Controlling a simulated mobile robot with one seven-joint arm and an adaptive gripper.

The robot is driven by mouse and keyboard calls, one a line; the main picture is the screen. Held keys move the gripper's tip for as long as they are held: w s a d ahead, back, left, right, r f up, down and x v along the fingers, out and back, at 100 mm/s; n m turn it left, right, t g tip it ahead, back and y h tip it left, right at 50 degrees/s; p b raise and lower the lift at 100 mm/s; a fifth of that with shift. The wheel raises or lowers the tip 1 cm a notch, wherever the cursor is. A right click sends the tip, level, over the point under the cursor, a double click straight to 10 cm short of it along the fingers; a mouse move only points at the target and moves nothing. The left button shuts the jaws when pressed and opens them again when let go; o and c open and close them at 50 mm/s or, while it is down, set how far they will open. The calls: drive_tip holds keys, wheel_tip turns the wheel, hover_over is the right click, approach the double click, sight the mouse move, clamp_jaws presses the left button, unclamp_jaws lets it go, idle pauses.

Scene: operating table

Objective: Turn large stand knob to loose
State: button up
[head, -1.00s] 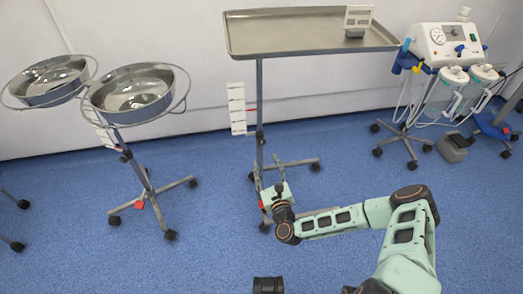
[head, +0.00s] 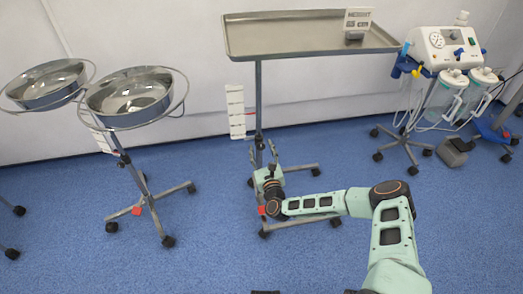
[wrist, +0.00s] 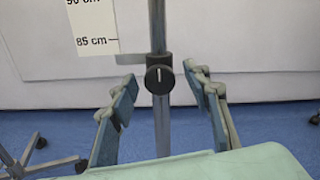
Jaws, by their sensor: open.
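The large stand is a steel tray table (head: 300,52) on a thin pole (head: 259,95) with a wheeled base. Its knob (wrist: 159,79) is round and black with an upright white line, on a dark collar on the pole (wrist: 160,125) in the wrist view. My gripper (wrist: 160,74) is open, one finger left of the knob and one right. A gap shows on both sides and neither finger appears to touch it. In the head view my gripper (head: 262,148) points up by the lower pole, and the knob's face is too small to make out.
A white height scale (head: 236,110) hangs left of the pole; its 85 cm mark (wrist: 97,41) shows in the wrist view. A double-basin stand (head: 130,100) is at left, a suction unit (head: 440,50) at right. Open blue floor lies in front.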

drive_tip(key=shift+c, duration=0.4)
drive_tip(key=c, duration=1.1)
